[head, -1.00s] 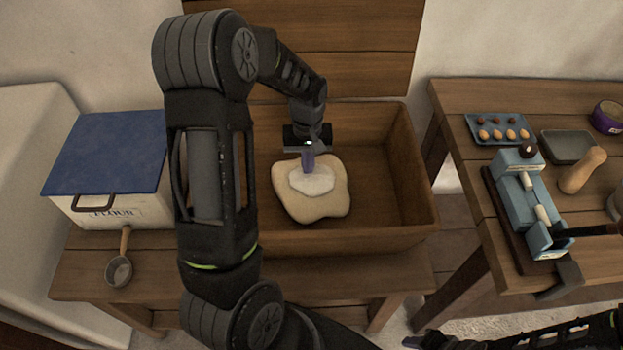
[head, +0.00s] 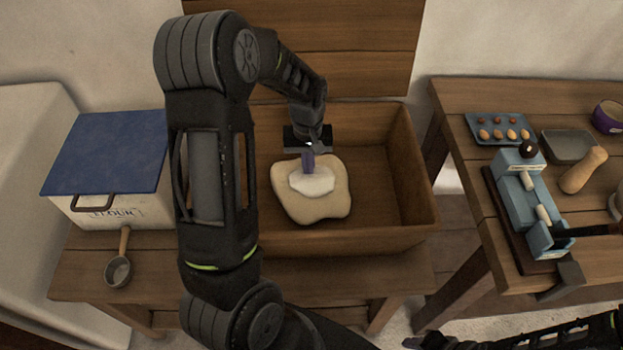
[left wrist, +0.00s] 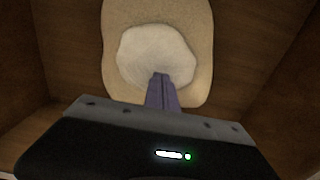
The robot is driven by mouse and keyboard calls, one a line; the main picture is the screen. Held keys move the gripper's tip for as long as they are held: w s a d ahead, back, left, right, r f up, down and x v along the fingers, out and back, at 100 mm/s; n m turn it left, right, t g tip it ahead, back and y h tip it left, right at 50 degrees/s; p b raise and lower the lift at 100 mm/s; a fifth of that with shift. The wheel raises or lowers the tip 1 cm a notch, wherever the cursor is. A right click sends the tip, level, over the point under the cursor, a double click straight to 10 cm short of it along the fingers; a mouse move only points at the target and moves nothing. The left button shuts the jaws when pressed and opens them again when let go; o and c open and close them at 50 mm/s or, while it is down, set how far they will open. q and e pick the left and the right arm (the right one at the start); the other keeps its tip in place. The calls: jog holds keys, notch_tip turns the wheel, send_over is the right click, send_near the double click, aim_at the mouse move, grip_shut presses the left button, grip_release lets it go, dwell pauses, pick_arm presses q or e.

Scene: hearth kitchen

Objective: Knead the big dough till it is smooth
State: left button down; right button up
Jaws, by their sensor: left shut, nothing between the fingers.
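The big dough (head: 318,205) lies as a flat, pale tan slab on the floor of the wooden trough (head: 395,243). A whiter, rounded patch (head: 312,181) sits on its middle; I cannot tell if it is flour or a raised part. In the left wrist view the dough (left wrist: 202,90) fills the upper middle, and the shut purple fingers (left wrist: 160,78) overlap the white patch. Whether they touch it is unclear. My right gripper is not clearly seen; part of my right arm shows at bottom right.
A flour box (head: 115,212) with a blue lid (head: 108,152) and a scoop (head: 119,270) stand left of the trough. The right table (head: 455,100) holds an egg tray (head: 500,129), a grey pan (head: 568,147), a blue device (head: 535,205) and a wooden roller (head: 583,170). The trough's right side is empty.

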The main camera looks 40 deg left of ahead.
aim_at(303, 188)
pick_arm(q)
jog(key=shift+f, duration=0.1)
dwell(0.5)
jog(key=shift+r+p, duration=1.2)
jog(key=shift+r, duration=0.4)
jog(key=shift+s+d+p, duration=0.1)
jog(key=shift+s+d, duration=0.25)
jog(key=shift+s, duration=0.45)
jog(key=shift+s+d+p, duration=0.15)
jog(key=shift+s+d, duration=0.25)
jog(key=shift+s, duration=0.4)
jog(key=shift+s+d+p, duration=0.1)
jog(key=shift+s+d, duration=0.25)
jog(key=shift+s, duration=0.6)
jog(key=shift+f, duration=0.1)
